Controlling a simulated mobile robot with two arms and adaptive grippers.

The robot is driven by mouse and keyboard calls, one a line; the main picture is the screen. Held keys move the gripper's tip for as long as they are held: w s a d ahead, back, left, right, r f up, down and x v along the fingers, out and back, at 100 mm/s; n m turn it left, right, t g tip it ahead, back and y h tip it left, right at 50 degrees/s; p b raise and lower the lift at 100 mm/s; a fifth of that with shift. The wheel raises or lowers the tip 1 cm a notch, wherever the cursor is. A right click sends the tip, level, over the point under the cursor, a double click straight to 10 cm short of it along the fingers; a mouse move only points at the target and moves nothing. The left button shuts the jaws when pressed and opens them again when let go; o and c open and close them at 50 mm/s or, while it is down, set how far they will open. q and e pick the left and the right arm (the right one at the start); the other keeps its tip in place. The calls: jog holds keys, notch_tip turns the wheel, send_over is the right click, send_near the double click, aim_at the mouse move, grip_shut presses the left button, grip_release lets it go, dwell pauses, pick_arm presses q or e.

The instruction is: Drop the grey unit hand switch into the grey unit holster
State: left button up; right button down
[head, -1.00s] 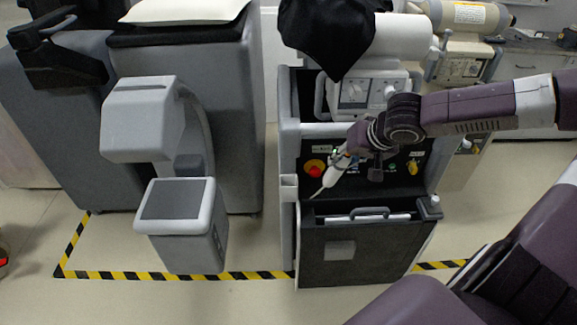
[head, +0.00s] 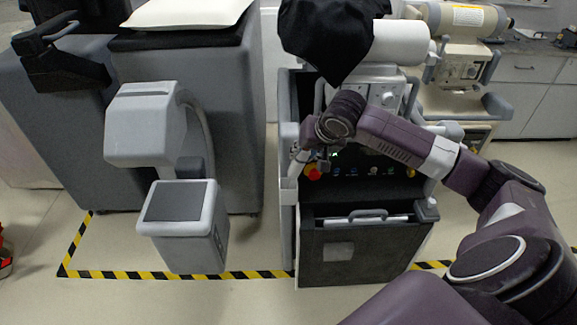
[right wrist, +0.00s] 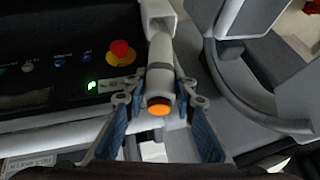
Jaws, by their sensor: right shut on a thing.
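The grey unit (head: 340,250) is the dark-fronted cart in the middle of the head view. Its holster (head: 289,190) is a small light-grey box at the cart's left front edge. My right gripper (head: 299,155) is just above the holster. In the right wrist view my right gripper (right wrist: 161,82) is shut on the grey hand switch (right wrist: 160,56), whose orange button (right wrist: 158,109) faces the camera. The switch's far end meets the pale holster (right wrist: 157,10) in the picture; I cannot tell whether it is inside. My left gripper is out of view.
The cart's control panel has a red knob (right wrist: 120,52) beside the switch. A black cover (head: 330,40) hangs over the cart's top. Another grey machine (head: 185,215) stands to the left. Striped floor tape (head: 150,275) runs in front, with bare floor around it.

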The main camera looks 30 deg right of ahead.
aim_at(294, 164)
jog(key=f, duration=0.2)
jog(key=w+f, duration=0.1)
jog(key=f+p, duration=0.1)
jog(key=f, duration=0.1)
jog(key=shift+w+a+f, duration=0.15)
jog(key=shift+a+f, duration=0.15)
jog(key=shift+a, duration=0.1)
jog(key=shift+w, duration=0.15)
jog(key=shift+w+a+r+g+p, duration=0.35)
jog(key=shift+g+p, duration=0.15)
jog(key=shift+p, duration=0.15)
jog(key=shift+w+a+r+n+g+h+p, duration=0.1)
jog(key=shift+w+a+n+g+h+p, duration=0.25)
jog(key=shift+w+g+h+p, duration=0.5)
notch_tip(294, 164, down, 2)
jog(key=shift+a+f+p, duration=0.1)
jog(key=shift+f+p, duration=0.05)
jog(key=shift+p, duration=0.15)
jog(key=shift+s+f, duration=0.15)
jog(key=shift+f, duration=0.3)
